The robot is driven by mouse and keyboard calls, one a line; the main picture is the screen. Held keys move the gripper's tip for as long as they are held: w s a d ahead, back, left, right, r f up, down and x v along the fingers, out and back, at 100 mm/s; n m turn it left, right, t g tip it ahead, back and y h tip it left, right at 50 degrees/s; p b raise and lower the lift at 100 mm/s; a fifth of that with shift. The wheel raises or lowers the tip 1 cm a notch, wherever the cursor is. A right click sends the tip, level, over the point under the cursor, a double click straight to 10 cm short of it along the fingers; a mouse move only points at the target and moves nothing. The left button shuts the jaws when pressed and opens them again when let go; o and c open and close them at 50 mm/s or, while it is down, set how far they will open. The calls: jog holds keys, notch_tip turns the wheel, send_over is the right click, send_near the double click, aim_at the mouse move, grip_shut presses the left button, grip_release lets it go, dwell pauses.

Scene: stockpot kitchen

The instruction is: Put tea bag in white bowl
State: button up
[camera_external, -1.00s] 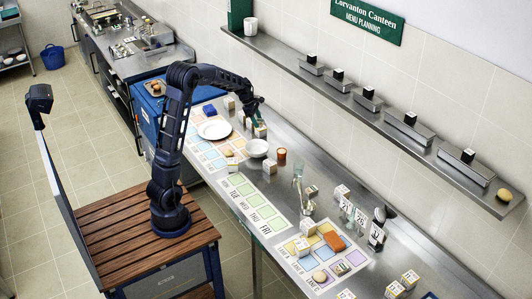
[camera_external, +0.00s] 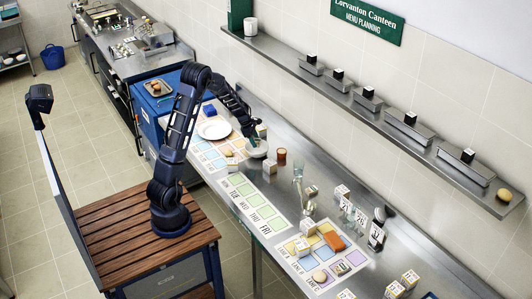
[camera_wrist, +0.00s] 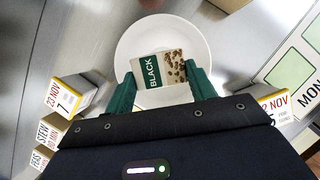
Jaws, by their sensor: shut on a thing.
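The white bowl (camera_external: 261,153) stands on the steel counter, right of the white plate. In the wrist view the bowl (camera_wrist: 198,48) lies directly behind my gripper's fingers. My gripper (camera_wrist: 159,73) has its green fingers shut on the tea bag (camera_wrist: 152,71), a small packet with a dark green "BLACK" label and a leaf-patterned part. The tea bag appears within the bowl's outline; its height above the bowl's floor is hard to tell. In the external view my gripper (camera_external: 251,143) is at the bowl and the tea bag cannot be made out.
A white plate (camera_external: 214,130) lies left of the bowl, and a brown cup (camera_external: 281,155) stands close on its right. Printed blocks (camera_wrist: 72,92) lie near my gripper in the wrist view. Coloured menu mats (camera_external: 252,203) line the counter's front.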

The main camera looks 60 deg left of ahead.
jog(key=shift+f, duration=2.55)
jog(key=shift+f, duration=0.5)
